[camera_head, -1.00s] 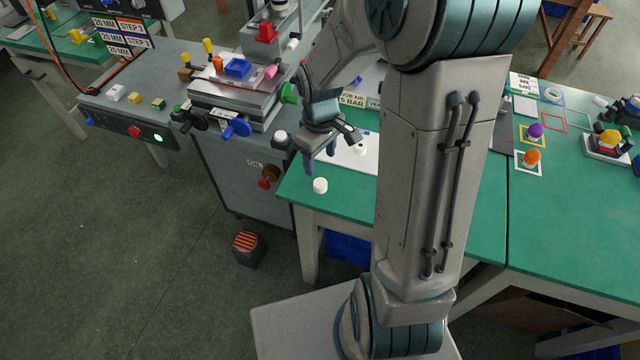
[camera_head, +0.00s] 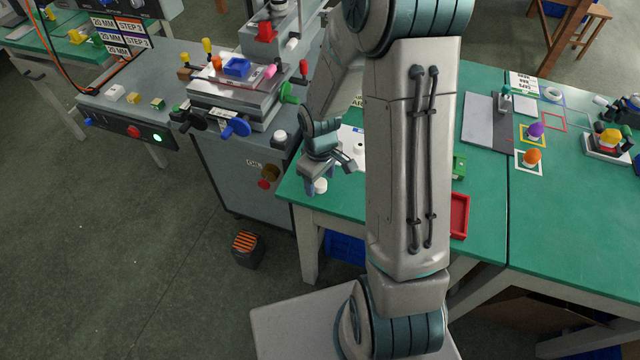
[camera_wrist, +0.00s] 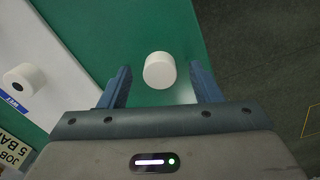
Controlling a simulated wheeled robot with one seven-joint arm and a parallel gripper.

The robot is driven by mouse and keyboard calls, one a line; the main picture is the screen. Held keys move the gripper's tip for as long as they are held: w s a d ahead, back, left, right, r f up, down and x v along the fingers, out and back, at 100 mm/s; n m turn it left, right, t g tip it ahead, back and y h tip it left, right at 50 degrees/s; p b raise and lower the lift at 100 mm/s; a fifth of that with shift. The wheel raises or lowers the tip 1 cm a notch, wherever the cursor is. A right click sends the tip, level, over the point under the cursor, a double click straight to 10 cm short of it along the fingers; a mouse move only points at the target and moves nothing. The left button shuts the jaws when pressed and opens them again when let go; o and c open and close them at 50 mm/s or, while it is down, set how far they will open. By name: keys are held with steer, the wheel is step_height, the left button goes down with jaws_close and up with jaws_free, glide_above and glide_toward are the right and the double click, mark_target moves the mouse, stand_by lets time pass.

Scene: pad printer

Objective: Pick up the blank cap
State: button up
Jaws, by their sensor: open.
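The blank cap (camera_wrist: 160,70) is a plain white round cap on the green table, near its left front corner. In the wrist view it sits between and just beyond the fingertips of my open gripper (camera_wrist: 162,78), apart from both fingers. In the head view my gripper (camera_head: 314,188) is over the same corner, and the cap (camera_head: 320,186) is partly hidden by it. Another white cap, with a dark spot on its top (camera_wrist: 20,80), lies on a white sheet to the left in the wrist view.
The green table's edge (camera_wrist: 200,40) runs close to the cap, with floor beyond. The pad printer (camera_head: 235,95) stands to the left with knobs and levers. A red tray (camera_head: 459,216) and a green block (camera_head: 458,168) sit right of my arm.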

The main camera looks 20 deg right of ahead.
steer(key=c, duration=1.1)
steer(key=shift+o, duration=0.2)
